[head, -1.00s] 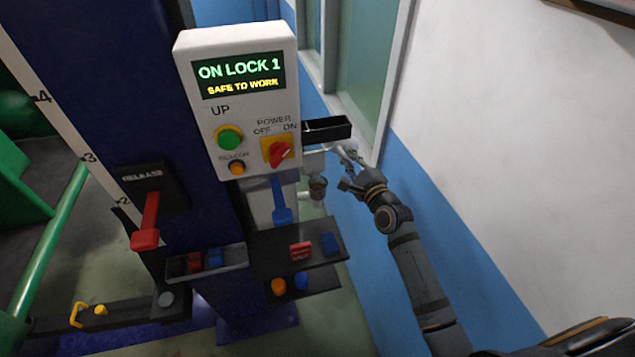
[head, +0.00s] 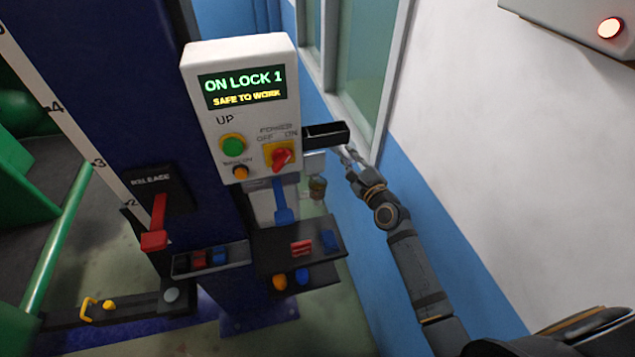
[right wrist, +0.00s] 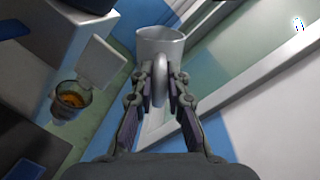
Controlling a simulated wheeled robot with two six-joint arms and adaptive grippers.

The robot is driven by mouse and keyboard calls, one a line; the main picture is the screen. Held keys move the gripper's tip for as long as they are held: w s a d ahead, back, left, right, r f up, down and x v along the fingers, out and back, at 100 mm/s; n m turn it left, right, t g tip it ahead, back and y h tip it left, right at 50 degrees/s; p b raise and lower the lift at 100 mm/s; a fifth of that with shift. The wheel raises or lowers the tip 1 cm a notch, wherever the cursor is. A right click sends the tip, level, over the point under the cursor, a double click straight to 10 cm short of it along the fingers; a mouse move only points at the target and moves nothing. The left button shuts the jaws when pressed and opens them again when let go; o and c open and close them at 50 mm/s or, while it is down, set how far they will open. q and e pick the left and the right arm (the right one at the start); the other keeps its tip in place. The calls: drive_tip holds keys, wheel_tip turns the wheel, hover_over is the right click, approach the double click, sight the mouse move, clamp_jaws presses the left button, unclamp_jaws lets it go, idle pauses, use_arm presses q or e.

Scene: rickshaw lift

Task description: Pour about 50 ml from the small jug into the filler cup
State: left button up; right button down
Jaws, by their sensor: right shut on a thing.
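The small jug (right wrist: 160,45), a pale translucent vessel, is at the top middle of the right wrist view. My right gripper (right wrist: 161,88) is shut on its handle, with a finger on each side. The jug looks about upright, and its contents cannot be seen. In the head view my right gripper (head: 349,158) is just right of the black tray, and the jug is mostly hidden there. The filler cup (head: 317,188) is lower and to the left of the gripper. The right wrist view shows the cup (right wrist: 70,100) with amber liquid inside. My left gripper is out of view.
A control box (head: 240,105) reads "ON LOCK 1, SAFE TO WORK" on the blue column. A black tray (head: 328,135) juts from its side. A shelf (head: 325,244) sits below. The wall (head: 470,130) stands close on the right.

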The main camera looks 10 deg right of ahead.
drive_tip(key=d+f+m+b, duration=0.4)
drive_tip(key=f+m+b, duration=0.3)
drive_tip(key=f+b, duration=0.5)
drive_tip(key=shift+w+d+f, duration=0.15)
drive_tip(key=shift+w+f, duration=0.2)
drive_tip(key=shift+f, duration=0.55)
drive_tip(key=shift+f, duration=0.1)
